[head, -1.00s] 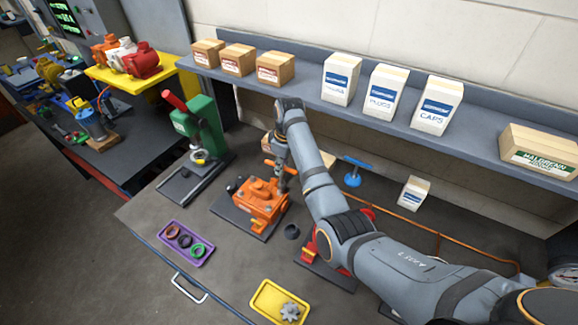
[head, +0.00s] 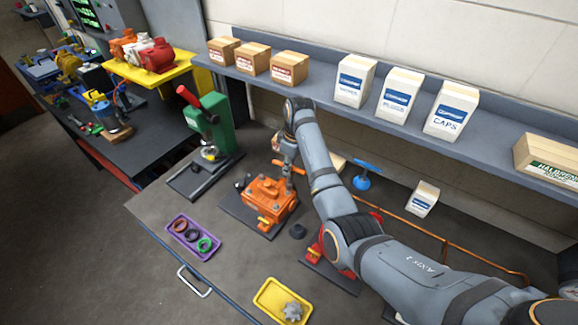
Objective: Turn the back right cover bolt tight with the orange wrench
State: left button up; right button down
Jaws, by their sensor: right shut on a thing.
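The orange housing (head: 269,196) with its cover and bolts sits on a dark base plate on the workbench. My right gripper (head: 287,163) points down above its back right corner. It is shut on the orange wrench (head: 298,170), whose T-shaped handle shows on both sides of the fingers. The wrench's lower end is at or just above the back right cover bolt. The gripper and the small size hide whether it is seated on the bolt. My left gripper is not in view.
A green press (head: 220,128) stands left of the housing. A blue T-handled tool (head: 366,172) stands to the right, behind my arm. A purple tray (head: 180,246) with rings and a yellow tray (head: 262,306) with a gear lie in front. A shelf (head: 318,92) with boxes runs behind.

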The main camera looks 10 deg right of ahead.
jog(key=shift+a, duration=0.15)
dwell(0.4)
jog(key=shift+f+b, duration=0.35)
jog(key=shift+f, duration=0.85)
